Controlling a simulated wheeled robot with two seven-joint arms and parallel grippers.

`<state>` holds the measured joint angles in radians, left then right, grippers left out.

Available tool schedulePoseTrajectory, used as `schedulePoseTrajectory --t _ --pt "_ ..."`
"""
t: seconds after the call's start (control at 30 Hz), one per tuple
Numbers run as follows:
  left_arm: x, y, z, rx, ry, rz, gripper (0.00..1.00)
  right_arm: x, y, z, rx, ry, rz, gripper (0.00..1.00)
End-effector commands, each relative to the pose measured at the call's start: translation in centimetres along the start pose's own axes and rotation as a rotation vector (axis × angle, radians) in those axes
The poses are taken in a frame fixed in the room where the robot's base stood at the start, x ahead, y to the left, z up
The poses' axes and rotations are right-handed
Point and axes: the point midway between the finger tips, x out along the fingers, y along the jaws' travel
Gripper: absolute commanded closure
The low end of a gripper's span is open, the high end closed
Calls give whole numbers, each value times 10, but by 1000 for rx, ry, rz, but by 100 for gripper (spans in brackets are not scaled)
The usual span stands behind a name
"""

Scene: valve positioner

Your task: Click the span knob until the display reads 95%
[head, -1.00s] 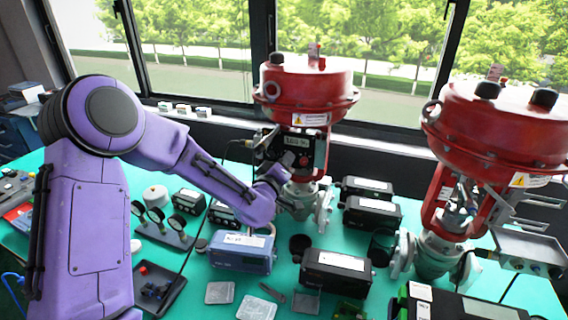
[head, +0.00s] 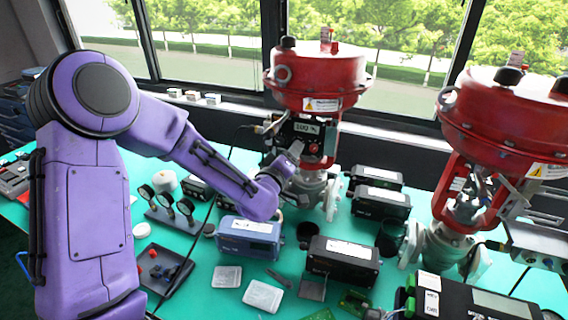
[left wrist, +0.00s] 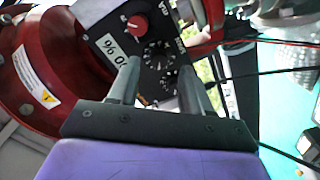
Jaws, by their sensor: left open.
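The valve positioner, a dark panel (head: 306,136) with a pale display (head: 307,127), is mounted under the left red actuator (head: 318,82). The display seems to read 100 % in the head view; in the left wrist view the display (left wrist: 106,58) is partly hidden behind my finger. The panel there carries a red knob (left wrist: 136,26) and round black dials (left wrist: 158,55). In the head view the left gripper (head: 291,156) is just below-left of the panel.
A second red actuator (head: 515,115) stands at the right. On the teal table are a blue box (head: 248,240), black boxes (head: 343,259), small gauges (head: 165,200) and a dark tray (head: 165,270). Cables run close beside the panel in the left wrist view.

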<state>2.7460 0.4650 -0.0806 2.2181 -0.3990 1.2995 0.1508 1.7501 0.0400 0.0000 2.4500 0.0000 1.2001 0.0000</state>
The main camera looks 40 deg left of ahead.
Motion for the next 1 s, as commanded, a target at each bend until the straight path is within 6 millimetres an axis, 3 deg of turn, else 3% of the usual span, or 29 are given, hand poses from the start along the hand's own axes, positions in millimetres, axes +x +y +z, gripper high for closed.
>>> schedulePoseTrajectory --t 0.2,0.33,1.0 --pt "-53 -2 1 -1 1 2 51 14 -1 6 0 0 0 47" --pt "-72 0 0 0 0 0 51 12 -1 5 0 0 0 47" --pt "-78 -1 0 -1 1 -1 51 12 -1 5 0 0 0 47"
